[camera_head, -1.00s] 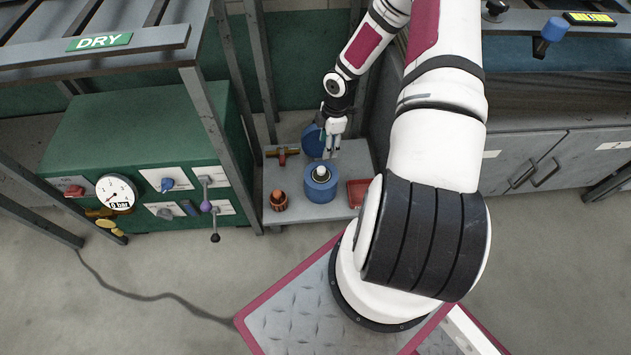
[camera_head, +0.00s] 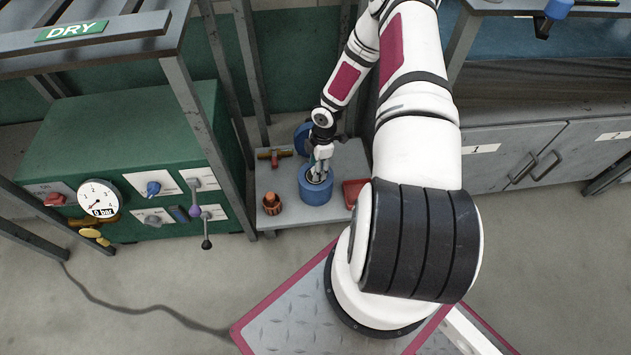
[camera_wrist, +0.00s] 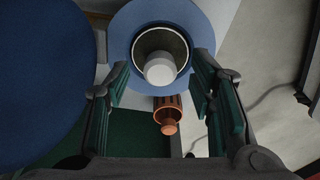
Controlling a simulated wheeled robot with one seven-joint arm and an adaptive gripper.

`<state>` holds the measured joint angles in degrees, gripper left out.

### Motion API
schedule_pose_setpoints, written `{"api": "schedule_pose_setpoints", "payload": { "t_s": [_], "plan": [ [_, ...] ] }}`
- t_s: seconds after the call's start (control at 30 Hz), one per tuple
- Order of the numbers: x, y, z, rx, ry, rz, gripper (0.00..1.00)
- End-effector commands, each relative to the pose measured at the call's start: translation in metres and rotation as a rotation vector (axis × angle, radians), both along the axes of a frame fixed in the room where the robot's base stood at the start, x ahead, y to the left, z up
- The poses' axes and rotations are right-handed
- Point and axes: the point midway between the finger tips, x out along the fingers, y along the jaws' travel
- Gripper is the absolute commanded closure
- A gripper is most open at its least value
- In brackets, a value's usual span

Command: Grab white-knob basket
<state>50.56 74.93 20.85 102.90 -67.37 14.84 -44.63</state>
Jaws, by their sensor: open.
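The white-knob basket is a round blue basket (camera_head: 316,190) with a dark recess in its top, standing on a small grey shelf (camera_head: 290,216). Its white knob (camera_wrist: 160,68) shows in the middle of the recess in the wrist view. In the head view the knob is hidden by my gripper (camera_head: 319,172), which is right over the basket top. In the wrist view my gripper (camera_wrist: 160,93) is open, with one green-padded finger on each side of the knob's line. I see no finger touching the knob.
An orange-brown knobbed item (camera_head: 272,203) stands left of the basket, and a red tray (camera_head: 353,191) lies to its right. A larger blue round thing (camera_head: 302,138) is behind. A green cabinet (camera_head: 130,150) and a grey frame post (camera_head: 215,135) stand left.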

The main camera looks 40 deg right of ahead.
Motion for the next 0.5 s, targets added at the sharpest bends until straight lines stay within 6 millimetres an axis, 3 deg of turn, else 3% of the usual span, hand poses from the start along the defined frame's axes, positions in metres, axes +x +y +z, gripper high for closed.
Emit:
{"api": "schedule_pose_setpoints", "payload": {
  "t_s": [0.1,0.37,0.5],
  "plan": [
    [0.0004,0.0026,-0.0179,0.001,0.000,0.002,0.51],
    [0.0008,0.0025,-0.0188,0.000,0.000,0.001,0.53],
    [0.0007,0.0025,-0.0187,0.000,0.000,0.001,0.85]
  ]
}}
